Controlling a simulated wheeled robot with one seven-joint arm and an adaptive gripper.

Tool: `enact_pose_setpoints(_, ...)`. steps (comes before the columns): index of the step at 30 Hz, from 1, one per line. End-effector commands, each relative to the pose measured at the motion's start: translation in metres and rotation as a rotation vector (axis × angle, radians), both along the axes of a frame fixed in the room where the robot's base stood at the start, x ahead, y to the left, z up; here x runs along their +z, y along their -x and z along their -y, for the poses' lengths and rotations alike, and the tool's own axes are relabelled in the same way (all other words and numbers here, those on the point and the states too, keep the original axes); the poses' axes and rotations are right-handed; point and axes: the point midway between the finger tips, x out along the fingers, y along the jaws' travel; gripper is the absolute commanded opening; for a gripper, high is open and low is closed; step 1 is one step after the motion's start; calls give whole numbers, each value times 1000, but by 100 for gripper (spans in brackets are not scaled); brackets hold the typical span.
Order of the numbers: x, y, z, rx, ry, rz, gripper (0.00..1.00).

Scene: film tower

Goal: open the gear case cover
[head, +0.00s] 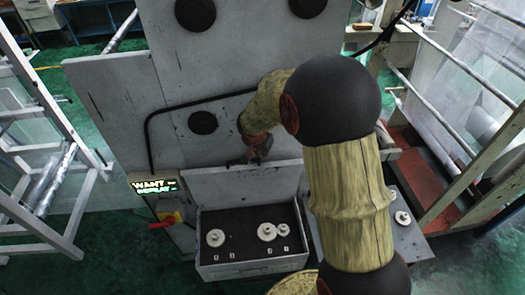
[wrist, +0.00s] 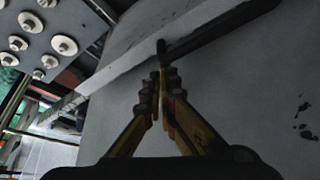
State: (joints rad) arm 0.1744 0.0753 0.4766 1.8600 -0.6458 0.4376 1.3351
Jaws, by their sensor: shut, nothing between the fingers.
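The gear case (head: 250,268) is a grey box with a dark interior, and several pale gears sit inside it. Its grey cover (head: 245,184) stands raised along the back edge, so the inside shows. My gripper (head: 254,157) is at the cover's top edge, in front of the large grey panel; whether it touches the cover is hard to tell. In the wrist view my gripper (wrist: 163,78) has its fingers together with nothing between them. A small dark peg (wrist: 161,47) is just past the fingertips, beside the cover's pale edge (wrist: 125,62).
The large grey machine panel (head: 215,75) with black knobs is behind. A lit sign (head: 155,186) and a red lever (head: 160,225) are left of the case. A plate with gears (head: 402,232) is at the right. A metal frame (head: 40,215) stands far left.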

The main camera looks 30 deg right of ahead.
Motion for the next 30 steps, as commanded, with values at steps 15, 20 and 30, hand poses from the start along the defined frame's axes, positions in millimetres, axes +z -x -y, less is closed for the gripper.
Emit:
enact_pose_setpoints(15, -8, 22, -9, -1, 1, 1, 0)
enact_pose_setpoints(20, -11, 39, -16, 0, 1, 1, 0)
enact_pose_setpoints(30, -11, 57, -24, 0, 0, -1, 0)
